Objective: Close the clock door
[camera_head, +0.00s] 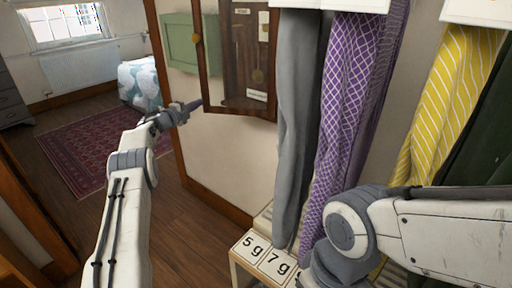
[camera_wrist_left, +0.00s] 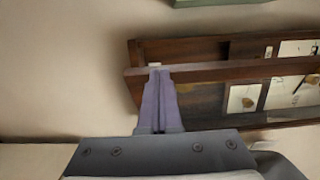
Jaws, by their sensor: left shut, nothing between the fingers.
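The wall clock (camera_head: 249,104) is a dark wooden case with a pendulum and small labels inside, at the top middle of the head view. In the left wrist view the door's frame (camera_wrist_left: 225,70) crosses in front of the case (camera_wrist_left: 190,48). My left gripper (camera_head: 196,104) is shut and empty at the door's lower corner. In the wrist view its purple fingertips (camera_wrist_left: 158,72) overlap the door frame's end; I cannot tell whether they touch. My right gripper is out of view.
Hanging grey (camera_head: 303,110), purple (camera_head: 350,120) and yellow striped (camera_head: 450,100) cloths are right of the clock. A green wall box (camera_head: 180,42) hangs left of the door. My right forearm fills the lower right.

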